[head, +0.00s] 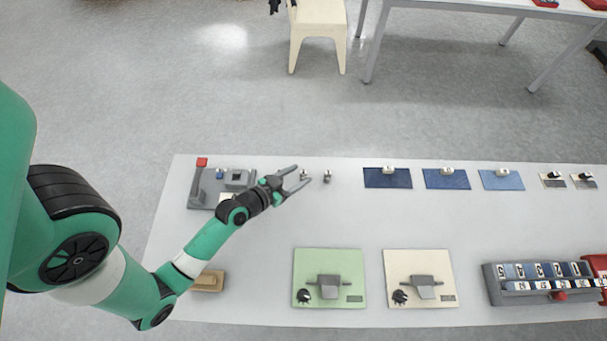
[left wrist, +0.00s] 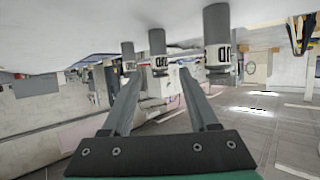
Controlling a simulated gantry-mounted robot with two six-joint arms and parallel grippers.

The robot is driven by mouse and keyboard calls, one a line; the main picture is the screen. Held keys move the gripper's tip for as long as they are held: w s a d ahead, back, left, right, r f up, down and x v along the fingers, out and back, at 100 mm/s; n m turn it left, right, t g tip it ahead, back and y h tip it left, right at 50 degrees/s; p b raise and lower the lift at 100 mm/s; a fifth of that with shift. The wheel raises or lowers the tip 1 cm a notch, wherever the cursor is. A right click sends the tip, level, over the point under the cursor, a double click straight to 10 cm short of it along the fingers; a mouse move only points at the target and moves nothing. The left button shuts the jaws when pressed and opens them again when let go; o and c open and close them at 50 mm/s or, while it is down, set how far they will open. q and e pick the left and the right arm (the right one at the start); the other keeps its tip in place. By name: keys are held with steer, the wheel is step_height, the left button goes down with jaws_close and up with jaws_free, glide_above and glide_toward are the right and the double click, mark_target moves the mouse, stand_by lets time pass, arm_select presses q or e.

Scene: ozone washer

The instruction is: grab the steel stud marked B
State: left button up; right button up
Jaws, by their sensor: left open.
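Several small grey steel studs stand on the white table (head: 250,290). In the head view one stud (head: 304,175) shows at the fingertips of my left gripper (head: 303,174), and another stud (head: 327,176) stands just right of it. In the left wrist view three studs with white labels hang down from the top of the tilted picture: a far one (left wrist: 128,52), a middle one (left wrist: 157,42) and a large one (left wrist: 216,25) at right. My left gripper (left wrist: 162,68) is open, with the middle stud between its fingertips in that view. The labels are too unclear to tell which is B. My right gripper is out of view.
A grey fixture (head: 195,190) with a red-topped post is left of the gripper. Blue mats (head: 387,182) lie to the right. Green (head: 300,290) and cream (head: 395,265) plates lie nearer, with a rack (head: 525,297) of labelled blocks at right. The table between is clear.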

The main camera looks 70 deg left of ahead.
arm_select(q)
steer(key=b+x, duration=0.1)
steer(key=x, duration=0.5)
steer(key=shift+r, duration=0.15)
jaws_close()
